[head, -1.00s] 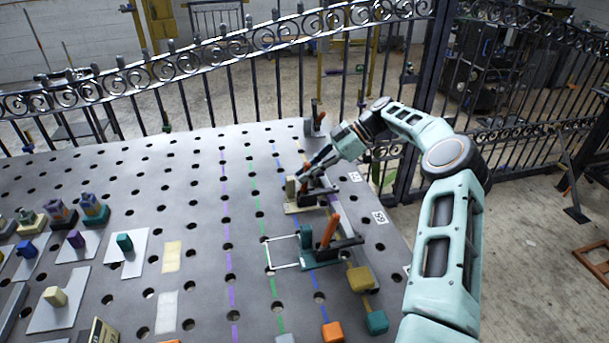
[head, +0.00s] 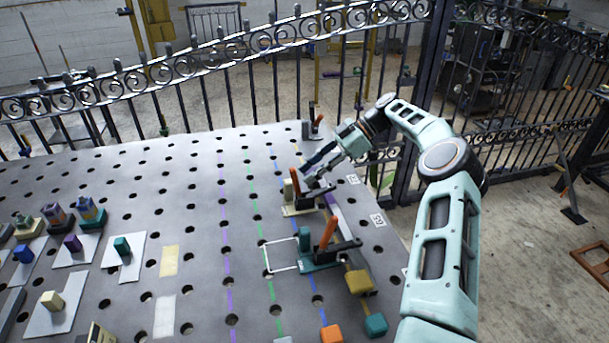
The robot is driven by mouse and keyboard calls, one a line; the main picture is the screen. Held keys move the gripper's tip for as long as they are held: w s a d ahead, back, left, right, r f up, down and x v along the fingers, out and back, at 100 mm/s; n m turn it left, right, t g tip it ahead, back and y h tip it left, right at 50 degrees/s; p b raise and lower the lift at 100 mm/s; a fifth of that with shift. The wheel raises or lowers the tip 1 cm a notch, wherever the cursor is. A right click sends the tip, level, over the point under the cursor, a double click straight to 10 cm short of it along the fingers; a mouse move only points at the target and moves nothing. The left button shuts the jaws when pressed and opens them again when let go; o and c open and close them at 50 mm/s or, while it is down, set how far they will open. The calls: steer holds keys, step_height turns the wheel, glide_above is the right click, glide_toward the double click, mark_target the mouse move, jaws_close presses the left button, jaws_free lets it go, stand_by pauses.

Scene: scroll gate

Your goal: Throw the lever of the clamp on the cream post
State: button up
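The clamp on the cream post (head: 288,190) stands on a cream base near the table's right side. Its orange lever (head: 295,183) stands nearly upright, close beside the post. My gripper (head: 312,172) reaches down from the right, with its dark fingers just behind and right of the lever. Whether the fingers touch the lever, and whether they are open or shut, is too small to tell. Part of the clamp's dark arm is hidden around the fingers.
A teal clamp (head: 305,248) with an orange lever stands nearer. Another clamp (head: 314,124) stands at the far edge. Orange, teal and mustard blocks (head: 358,282) lie at the near right. An iron fence (head: 250,85) runs behind the table. The table's middle is mostly clear.

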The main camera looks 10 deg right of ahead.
steer(key=shift+v, duration=2.55)
